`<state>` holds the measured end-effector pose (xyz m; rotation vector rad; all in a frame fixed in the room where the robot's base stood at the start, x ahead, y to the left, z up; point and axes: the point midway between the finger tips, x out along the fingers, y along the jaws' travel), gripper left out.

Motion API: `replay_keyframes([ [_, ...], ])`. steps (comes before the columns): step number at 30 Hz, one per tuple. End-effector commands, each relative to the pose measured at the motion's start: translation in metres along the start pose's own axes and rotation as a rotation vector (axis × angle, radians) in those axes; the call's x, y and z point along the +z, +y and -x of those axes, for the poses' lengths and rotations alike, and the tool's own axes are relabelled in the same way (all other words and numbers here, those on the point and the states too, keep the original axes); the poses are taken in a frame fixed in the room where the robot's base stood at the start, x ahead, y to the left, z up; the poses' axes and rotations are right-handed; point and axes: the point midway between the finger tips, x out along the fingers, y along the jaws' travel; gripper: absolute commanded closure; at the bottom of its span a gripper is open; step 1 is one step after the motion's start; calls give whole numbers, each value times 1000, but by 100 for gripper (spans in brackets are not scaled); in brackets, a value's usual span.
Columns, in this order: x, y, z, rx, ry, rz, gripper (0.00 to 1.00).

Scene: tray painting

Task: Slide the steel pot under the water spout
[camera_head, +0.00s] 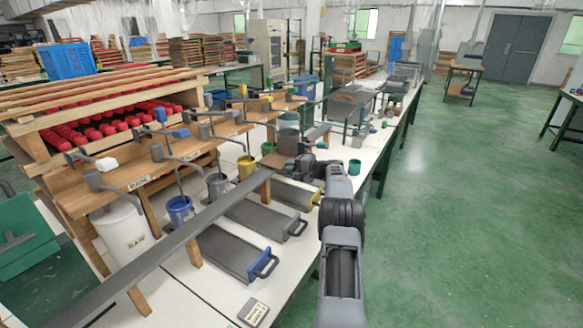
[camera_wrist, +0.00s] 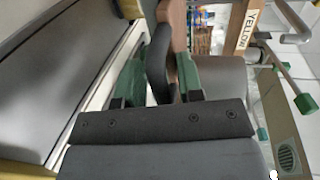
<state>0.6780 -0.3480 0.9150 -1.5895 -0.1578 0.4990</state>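My gripper (camera_wrist: 160,70) is low over the white bench; its two green fingers stand apart on either side of a dark, curved handle-like bar (camera_wrist: 159,60). I cannot tell whether they touch it. A smooth grey surface (camera_wrist: 225,80) lies just right of the fingers, cut off by my gripper. In the head view a grey metal pot (camera_head: 217,186) stands between the blue and yellow pots. A larger grey-green vessel (camera_head: 289,141) stands beyond them, near my gripper. Grey angled spouts, one of them (camera_head: 215,132), rise along the wooden shelf. I cannot tell which is the water spout.
Blue (camera_head: 180,212), yellow (camera_head: 246,169) and white (camera_head: 120,228) containers line the bench. Dark trays (camera_head: 238,252) lie in front of them. A long grey rail (camera_head: 150,250) crosses the near side. The green floor (camera_head: 450,230) at right is clear.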

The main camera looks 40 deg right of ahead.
Motion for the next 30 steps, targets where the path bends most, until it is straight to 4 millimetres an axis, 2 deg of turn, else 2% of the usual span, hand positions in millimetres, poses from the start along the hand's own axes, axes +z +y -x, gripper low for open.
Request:
replay_keyframes([
  [3,1,3,-2,5,-2,-3,61],
  [17,0,-1,4,-2,1,0,61],
  [20,-1,-2,16,-2,3,-1,61],
  [30,0,0,84,-2,3,-1,61],
])
